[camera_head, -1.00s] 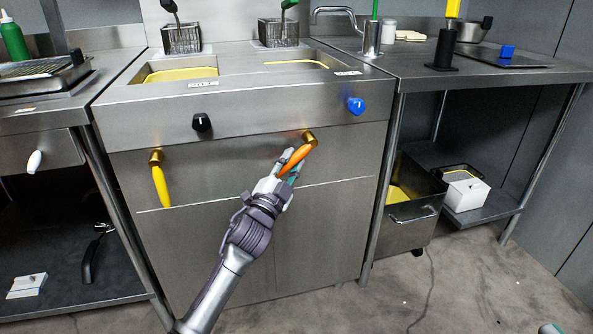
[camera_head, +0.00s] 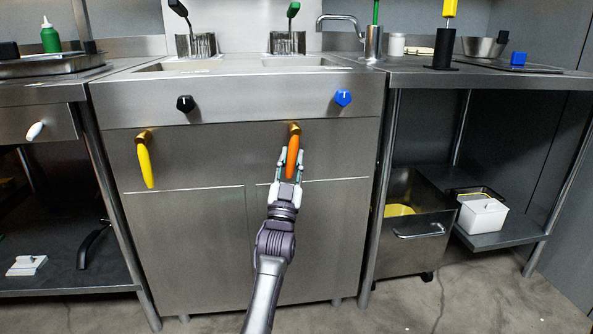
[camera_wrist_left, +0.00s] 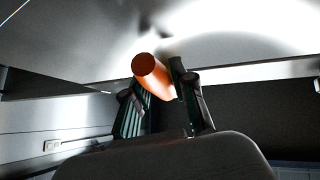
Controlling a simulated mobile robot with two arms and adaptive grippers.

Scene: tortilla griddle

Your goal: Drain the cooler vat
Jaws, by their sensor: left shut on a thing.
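The fryer cabinet (camera_head: 225,235) has two vats on top, the left vat (camera_head: 190,66) and the right vat (camera_head: 300,61). Two drain levers hang on its front, a yellow lever (camera_head: 145,166) at left and an orange lever (camera_head: 293,150) at right, each on a brass valve. Both levers point down. My left gripper (camera_head: 290,168) is shut on the orange lever. The orange lever (camera_wrist_left: 152,72) sits between the fingers in the left wrist view. The right gripper is not in view. The oil in the vats is hardly visible from here.
A black knob (camera_head: 185,104) and a blue knob (camera_head: 343,98) sit above the levers. A wheeled metal bin (camera_head: 420,240) with yellow liquid stands under the right counter (camera_head: 480,76), beside a white box (camera_head: 483,213). The floor in front is clear.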

